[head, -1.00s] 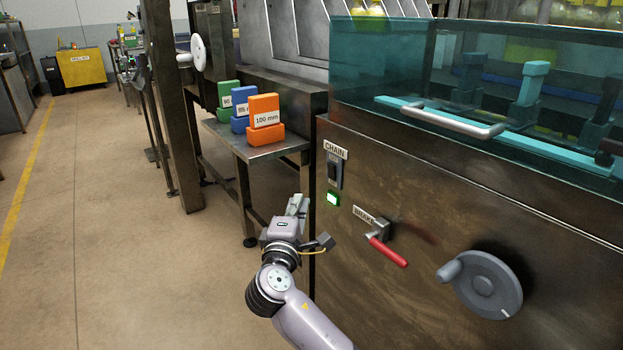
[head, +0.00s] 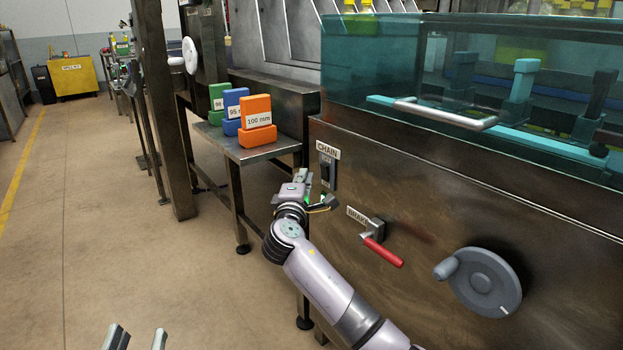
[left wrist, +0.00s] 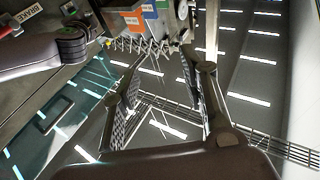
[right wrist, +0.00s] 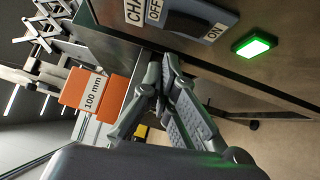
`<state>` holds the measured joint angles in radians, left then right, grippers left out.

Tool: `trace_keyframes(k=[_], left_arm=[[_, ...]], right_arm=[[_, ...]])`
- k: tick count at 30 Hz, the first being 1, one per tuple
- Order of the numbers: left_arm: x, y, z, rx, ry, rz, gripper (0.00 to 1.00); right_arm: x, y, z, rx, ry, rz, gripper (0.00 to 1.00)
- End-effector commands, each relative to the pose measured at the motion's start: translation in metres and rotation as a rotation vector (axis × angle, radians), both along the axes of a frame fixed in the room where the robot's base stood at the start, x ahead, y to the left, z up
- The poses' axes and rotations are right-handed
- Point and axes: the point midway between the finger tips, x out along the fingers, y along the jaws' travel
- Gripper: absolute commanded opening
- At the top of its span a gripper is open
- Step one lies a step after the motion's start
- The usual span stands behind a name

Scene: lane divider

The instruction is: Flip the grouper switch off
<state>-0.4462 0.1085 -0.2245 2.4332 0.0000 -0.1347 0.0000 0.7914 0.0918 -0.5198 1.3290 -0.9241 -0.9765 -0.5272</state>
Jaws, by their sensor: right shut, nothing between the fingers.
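The dark switch (head: 328,174) sits under the CHAIN label (head: 328,151) on the steel machine front. In the right wrist view, the switch (right wrist: 205,12) shows at the top, between OFF and ON marks. The green lamp (right wrist: 255,46) beside its ON end is lit. My right gripper (head: 303,176) is shut and empty, just left of the switch in the head view; its closed fingertips (right wrist: 165,72) are below the switch in the right wrist view, apart from it. My left gripper (head: 138,337) is open and empty, low over the floor at the bottom left.
A red-handled BRAKE lever (head: 383,252) and a grey handwheel (head: 485,282) stick out right of the switch. A teal guard with a bar handle (head: 445,114) is above. Orange, blue and green blocks (head: 257,137) stand on a side table (head: 265,153). The floor at left is clear.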

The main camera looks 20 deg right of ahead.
Motion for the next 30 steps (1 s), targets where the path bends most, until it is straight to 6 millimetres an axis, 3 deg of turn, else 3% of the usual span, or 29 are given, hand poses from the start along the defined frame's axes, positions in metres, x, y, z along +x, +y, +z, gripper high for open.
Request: trace_keyframes(k=[6, 20, 25, 30], left_arm=[[-0.006, -0.001, 0.018, -0.029, -0.105, -0.007, 0.40], [-0.007, -0.002, 0.022, -0.033, -0.118, -0.008, 0.40], [0.000, 0.000, 0.001, 0.002, 0.009, 0.001, 0.40], [0.004, 0.004, -0.036, 0.055, 0.209, 0.012, 0.40]], right_arm=[[0.007, -0.022, 0.002, -0.002, 0.000, -0.001, 0.00], [0.008, -0.025, 0.004, 0.000, 0.001, 0.000, 0.00], [0.009, -0.026, 0.006, 0.018, 0.008, 0.001, 0.00], [0.010, -0.029, 0.008, 0.047, 0.018, 0.000, 0.00]])
